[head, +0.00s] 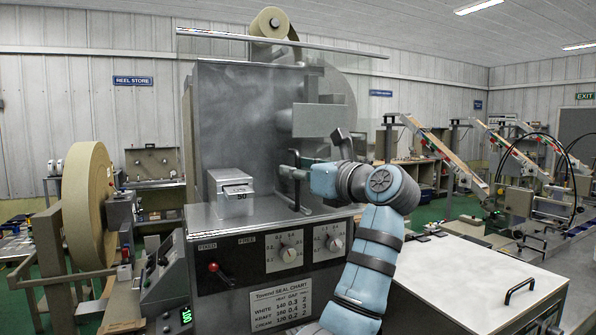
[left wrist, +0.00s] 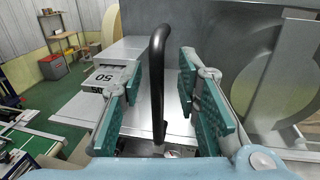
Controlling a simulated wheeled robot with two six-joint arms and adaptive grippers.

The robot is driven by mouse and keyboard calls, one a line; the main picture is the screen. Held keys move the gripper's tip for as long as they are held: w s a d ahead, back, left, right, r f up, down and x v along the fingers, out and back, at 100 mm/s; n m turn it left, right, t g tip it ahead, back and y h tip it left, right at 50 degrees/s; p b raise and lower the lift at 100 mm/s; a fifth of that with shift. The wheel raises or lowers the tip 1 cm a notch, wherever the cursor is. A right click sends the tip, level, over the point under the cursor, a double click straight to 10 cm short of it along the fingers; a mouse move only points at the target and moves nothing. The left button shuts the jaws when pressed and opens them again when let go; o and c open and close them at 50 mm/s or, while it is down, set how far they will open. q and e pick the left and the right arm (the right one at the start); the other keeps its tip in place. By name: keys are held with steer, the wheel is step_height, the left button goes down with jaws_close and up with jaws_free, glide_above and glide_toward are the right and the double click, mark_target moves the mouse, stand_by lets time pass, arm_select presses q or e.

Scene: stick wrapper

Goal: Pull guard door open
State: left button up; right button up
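The guard door (head: 245,105) appears as a clear, faintly smudged panel across the machine's front; its exact edges are hard to make out. A black upright handle (head: 297,158) stands at its lower right part. My left gripper (head: 296,174) is at this handle, with its arm rising from below. In the left wrist view the handle (left wrist: 157,75) stands between the two teal finger pads of my gripper (left wrist: 160,100). The fingers are apart, with a gap on each side of the handle. My right gripper is not in view.
A grey box marked 50 (head: 236,203) sits on the machine's steel deck, left of the handle. A metal rail (head: 280,46) runs above. The control panel (head: 290,250) is below, and a white-topped cabinet (head: 465,275) stands at the right. A paper roll (head: 88,205) is at the left.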

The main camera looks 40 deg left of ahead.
arm_select(q)
steer(key=v, duration=1.1)
steer(key=shift+s+d, duration=0.15)
steer(key=shift+d, duration=0.2)
